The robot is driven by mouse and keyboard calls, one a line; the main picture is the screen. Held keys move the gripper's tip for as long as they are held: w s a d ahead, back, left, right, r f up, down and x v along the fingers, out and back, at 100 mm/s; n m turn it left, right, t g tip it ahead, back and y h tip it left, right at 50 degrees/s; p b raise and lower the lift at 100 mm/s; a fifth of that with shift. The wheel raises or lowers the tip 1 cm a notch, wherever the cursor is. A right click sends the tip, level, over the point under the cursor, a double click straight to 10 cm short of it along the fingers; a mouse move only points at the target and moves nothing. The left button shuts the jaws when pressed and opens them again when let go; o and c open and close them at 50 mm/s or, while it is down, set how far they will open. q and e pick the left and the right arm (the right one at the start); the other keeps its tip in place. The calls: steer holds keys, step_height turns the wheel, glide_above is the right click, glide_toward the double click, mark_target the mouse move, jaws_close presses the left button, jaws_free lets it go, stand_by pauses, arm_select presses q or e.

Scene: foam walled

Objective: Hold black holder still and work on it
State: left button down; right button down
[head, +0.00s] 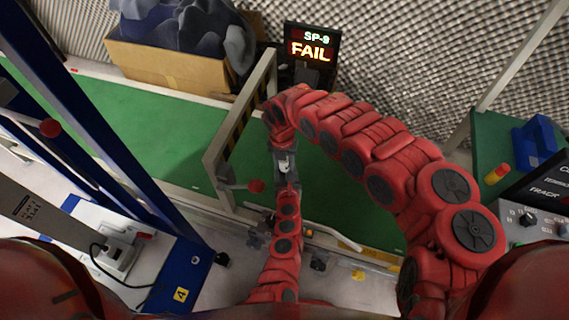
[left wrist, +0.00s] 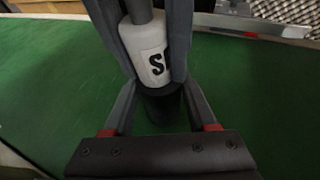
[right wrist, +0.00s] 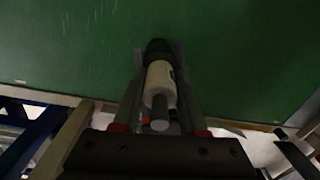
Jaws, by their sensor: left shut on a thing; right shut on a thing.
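The black holder (left wrist: 160,103) is a short dark cylinder; its black end also shows in the right wrist view (right wrist: 157,47). A white cylinder (left wrist: 151,55) with black lettering sits in line with it, and a grey rod (right wrist: 159,113) sticks out of its other end. In the head view the white piece (head: 284,166) is small and mostly covered. My left gripper (head: 289,184) is closed around the black holder from below. My right gripper (head: 284,152) reaches from above and is closed on the white cylinder.
A green belt (head: 160,130) runs beneath, with a grey frame (head: 215,165) beside my grippers. A cardboard box (head: 165,66) holds dark foam. A blue frame (head: 85,100) stands left; a control panel (head: 535,215) is at right.

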steer(key=shift+r, duration=0.1)
step_height(320, 180, up, 10)
steer(key=shift+f, duration=0.1)
arm_select(q)
steer(key=shift+c, duration=0.6)
jaws_free()
steer(key=shift+s, duration=0.1)
steer(key=shift+s+d, duration=0.1)
steer(key=shift+s, duration=0.15)
steer(key=v, duration=1.1)
steer(key=shift+s+r, duration=0.1)
steer(key=shift+s, duration=0.15)
